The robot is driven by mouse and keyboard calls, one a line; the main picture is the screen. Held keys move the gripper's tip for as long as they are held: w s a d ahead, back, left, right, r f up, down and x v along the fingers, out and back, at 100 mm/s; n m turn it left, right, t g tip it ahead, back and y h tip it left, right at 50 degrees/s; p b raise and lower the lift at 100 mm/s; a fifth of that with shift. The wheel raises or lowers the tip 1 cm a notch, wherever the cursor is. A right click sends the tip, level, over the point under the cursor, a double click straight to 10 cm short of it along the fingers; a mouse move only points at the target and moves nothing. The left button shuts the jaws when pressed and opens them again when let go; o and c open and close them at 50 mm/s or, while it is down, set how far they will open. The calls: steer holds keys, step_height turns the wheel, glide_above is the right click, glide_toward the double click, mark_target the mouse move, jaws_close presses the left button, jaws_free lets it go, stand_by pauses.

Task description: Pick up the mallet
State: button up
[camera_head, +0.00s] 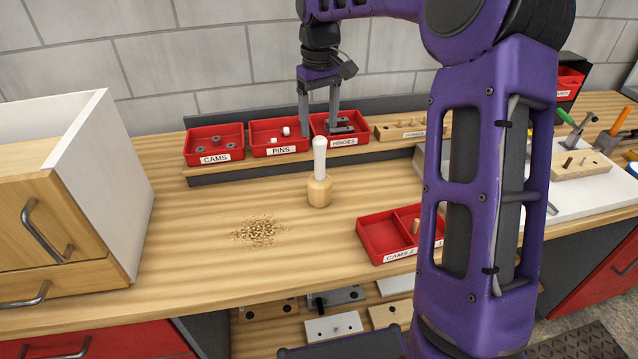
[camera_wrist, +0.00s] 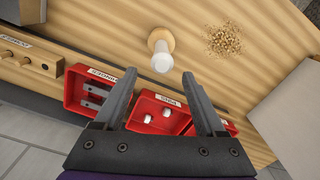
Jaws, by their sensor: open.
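The mallet (camera_head: 319,186) stands upright on the workbench, its light wooden head down and its white handle pointing up. It also shows in the wrist view (camera_wrist: 161,52), seen from above, beyond the fingertips and roughly between them. My gripper (camera_head: 319,132) is open and empty. In the head view it points down near the pins and hinges bins, higher in the picture than the mallet. In the wrist view both dark fingers (camera_wrist: 166,80) are spread apart, with nothing between them touching. The mallet is fully visible and apart from the fingers.
Red bins marked cams (camera_head: 199,158), pins (camera_head: 262,150) and hinges (camera_head: 348,141) stand behind the mallet. A divided red tray (camera_head: 375,231) sits to its right front. Wood shavings (camera_head: 259,232) lie to its left front. A drawer cabinet (camera_head: 103,150) stands at left. Bare bench surrounds the mallet.

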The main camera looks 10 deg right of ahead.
mark_target(320, 166)
step_height(320, 166, down, 7)
steer(key=shift+r, duration=0.1)
steer(key=f, duration=0.4)
steer(key=shift+s+b, duration=0.4)
steer(key=shift+f, duration=0.65)
jaws_close()
steer(key=shift+w, duration=0.1)
